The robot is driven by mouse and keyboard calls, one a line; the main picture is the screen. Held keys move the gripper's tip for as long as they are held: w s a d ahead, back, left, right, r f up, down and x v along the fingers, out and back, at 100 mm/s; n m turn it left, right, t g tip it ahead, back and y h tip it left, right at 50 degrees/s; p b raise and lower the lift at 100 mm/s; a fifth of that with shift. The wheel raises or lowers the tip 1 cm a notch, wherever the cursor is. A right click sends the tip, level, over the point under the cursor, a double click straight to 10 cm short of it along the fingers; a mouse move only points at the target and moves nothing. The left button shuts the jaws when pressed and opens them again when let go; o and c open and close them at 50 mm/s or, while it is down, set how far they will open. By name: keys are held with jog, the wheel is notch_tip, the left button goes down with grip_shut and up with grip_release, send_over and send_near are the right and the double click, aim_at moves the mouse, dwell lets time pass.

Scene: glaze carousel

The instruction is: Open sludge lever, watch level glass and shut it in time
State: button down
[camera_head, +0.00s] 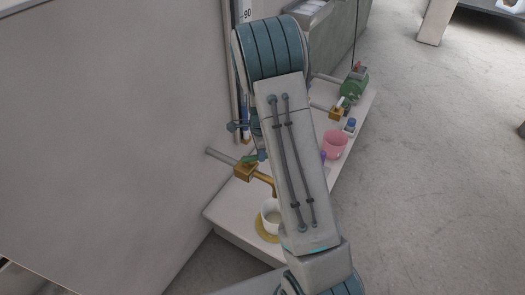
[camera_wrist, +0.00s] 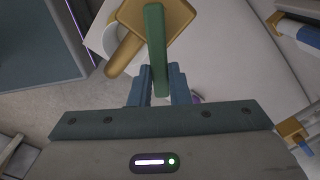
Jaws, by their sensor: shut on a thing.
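The brass sludge valve (camera_head: 245,172) sits on a grey pipe coming out of the wall at left. Its green lever (camera_wrist: 155,45) runs upright through the wrist view, across the brass valve body (camera_wrist: 172,18). My gripper (camera_wrist: 160,72) is shut on the lever's near end, one finger on each side. In the head view my arm hides most of the gripper. The level glass (camera_head: 232,60) is a tall upright tube with a scale marked 90; my arm covers part of it and I cannot read its level. A white cup (camera_head: 270,217) stands under the spout.
Farther along are a pink cup (camera_head: 335,144), a second brass valve (camera_head: 337,111) and a green machine part (camera_head: 354,83).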

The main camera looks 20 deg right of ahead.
jog(key=c, duration=1.4)
grip_release()
jog(key=shift+w, duration=0.1)
jog(key=shift+o, duration=0.2)
notch_tip(320, 180, up, 14)
jog(key=p, duration=0.3)
